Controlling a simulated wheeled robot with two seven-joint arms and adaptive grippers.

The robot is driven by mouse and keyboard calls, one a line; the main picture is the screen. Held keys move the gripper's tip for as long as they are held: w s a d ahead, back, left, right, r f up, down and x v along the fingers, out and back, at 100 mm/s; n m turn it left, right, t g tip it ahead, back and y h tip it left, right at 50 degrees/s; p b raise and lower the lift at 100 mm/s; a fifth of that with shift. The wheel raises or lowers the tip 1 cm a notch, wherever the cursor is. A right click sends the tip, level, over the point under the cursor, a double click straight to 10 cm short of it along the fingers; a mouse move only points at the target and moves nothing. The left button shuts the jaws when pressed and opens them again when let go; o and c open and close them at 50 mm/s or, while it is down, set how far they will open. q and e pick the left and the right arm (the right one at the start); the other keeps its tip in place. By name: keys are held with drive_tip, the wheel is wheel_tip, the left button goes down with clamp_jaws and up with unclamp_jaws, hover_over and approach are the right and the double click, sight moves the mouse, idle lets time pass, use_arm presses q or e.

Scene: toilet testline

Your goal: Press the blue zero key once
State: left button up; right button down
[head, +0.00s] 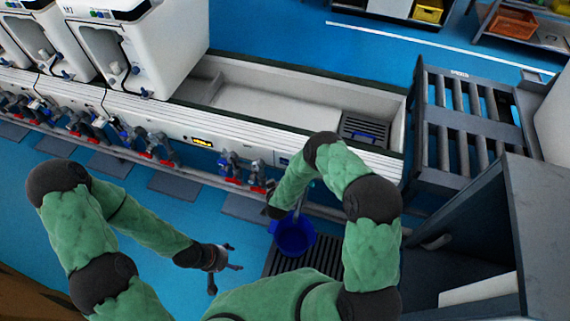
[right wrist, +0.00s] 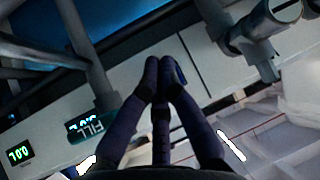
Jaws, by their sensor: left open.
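In the right wrist view, my right gripper (right wrist: 161,64) has its fingers drawn together and its tips over the pale panel (right wrist: 205,58). A small blue patch (right wrist: 180,75) shows just beside the right fingertip and is partly hidden; it may be the blue zero key, but no mark on it is readable. I cannot tell whether the tips touch the panel. In the head view, my right arm bends down over the front of the test line, and its gripper is hard to make out. My left gripper (head: 222,268) is open and empty above the blue floor.
A green display (right wrist: 18,153) and a blue-lit display (right wrist: 88,124) show in the right wrist view, near grey pipes. In the head view, a blue bucket (head: 293,237) stands below my right arm.

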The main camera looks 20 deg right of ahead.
sight(284, 164)
drive_tip(key=shift+s, duration=0.15)
drive_tip(key=w+d+b, duration=0.1)
drive_tip(key=w+d, duration=0.4)
drive_tip(key=w, duration=0.2)
idle(0.6)
drive_tip(key=shift+w, duration=0.2)
idle(1.2)
drive_tip(key=shift+w+d+f, duration=0.1)
drive_tip(key=shift+w+d, duration=0.1)
drive_tip(key=shift+w+d, duration=0.2)
drive_tip(key=shift+w, duration=0.15)
idle(0.9)
drive_tip(key=shift+s+a, duration=0.4)
drive_tip(key=shift+s, duration=0.25)
